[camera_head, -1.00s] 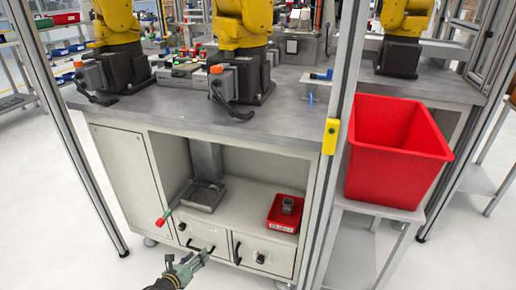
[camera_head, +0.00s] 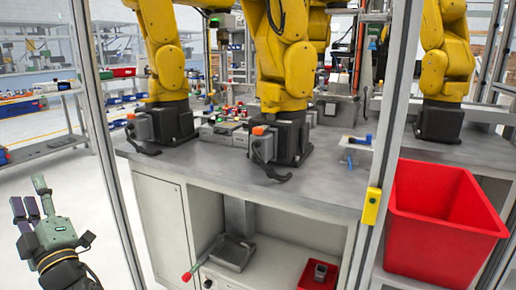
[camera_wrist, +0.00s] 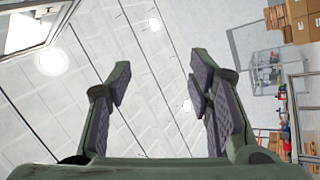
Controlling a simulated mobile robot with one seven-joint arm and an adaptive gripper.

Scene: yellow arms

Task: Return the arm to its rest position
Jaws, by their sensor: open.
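My gripper (camera_head: 34,205) is at the lower left of the head view, in front of the metal frame post and left of the workbench. Its fingers point up and are spread. In the wrist view my gripper (camera_wrist: 160,85) is open, with nothing between its fingers. Behind the fingers, that view shows a pale panelled surface with round lights.
A grey workbench (camera_head: 330,195) with yellow robot arms (camera_head: 285,60) stands in the middle. A red bin (camera_head: 440,225) is at the right. A red tray (camera_head: 308,278) sits on the lower shelf. Metal posts (camera_head: 105,150) frame the cell. Floor is clear at left.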

